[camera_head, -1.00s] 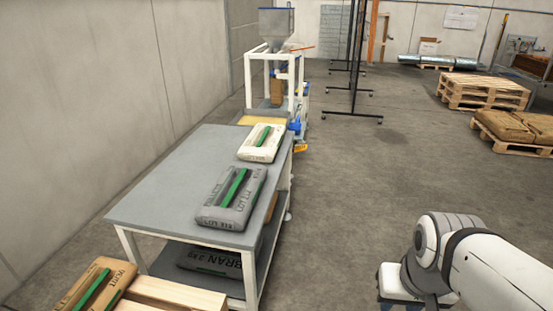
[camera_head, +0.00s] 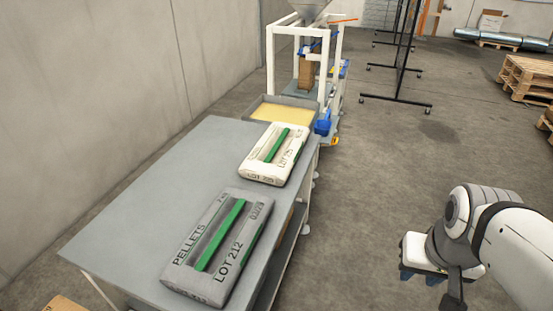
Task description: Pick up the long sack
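A long grey sack (camera_head: 217,248) lies flat on the near end of the grey table (camera_head: 140,215). It has a green strip along its top and reads "PELLETS" and "LOT 212". A shorter white sack (camera_head: 274,153), also with a green strip, lies farther back on the same table. My arm shows at the lower right, over the floor and well to the right of the table. My gripper (camera_head: 424,277) hangs there, apart from both sacks; I cannot make out its finger opening.
A white-framed filling machine with a hopper (camera_head: 305,55) stands behind the table, with a yellow-bottomed tray (camera_head: 285,111) before it. Black wheeled frames (camera_head: 400,65) and pallets (camera_head: 528,79) stand farther back. The floor between table and arm is clear. A wall runs along the left.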

